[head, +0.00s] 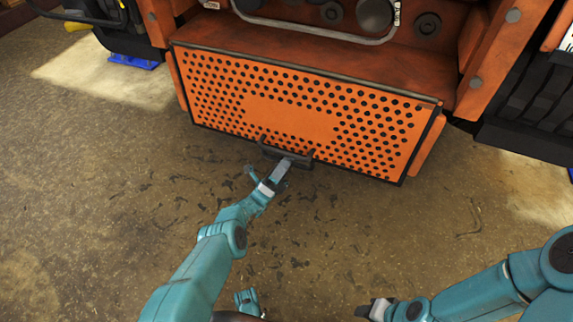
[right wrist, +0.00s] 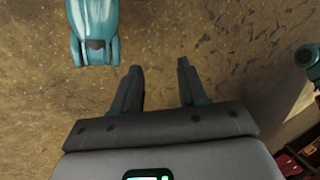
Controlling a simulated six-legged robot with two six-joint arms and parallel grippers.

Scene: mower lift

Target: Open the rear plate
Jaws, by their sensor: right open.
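The rear plate (head: 290,113) is an orange panel with rows of black holes and a dark frame, low on the mower's rear in the head view. It looks closed against the body. A dark handle (head: 269,151) sits at its lower edge. My left gripper (head: 284,168) is at this handle, its fingers overlapping it; whether they are closed around it is too small to tell. My right gripper (head: 366,309) is low in the head view, far from the plate. In the right wrist view its two fingers (right wrist: 158,88) are apart with nothing between them.
The orange mower body (head: 420,67) rises above the plate, with a grey curved bar (head: 318,34) over it. Blue supports (head: 132,61) stand at the far left. The brown floor (head: 330,230) in front of the plate is clear, with scattered dark debris.

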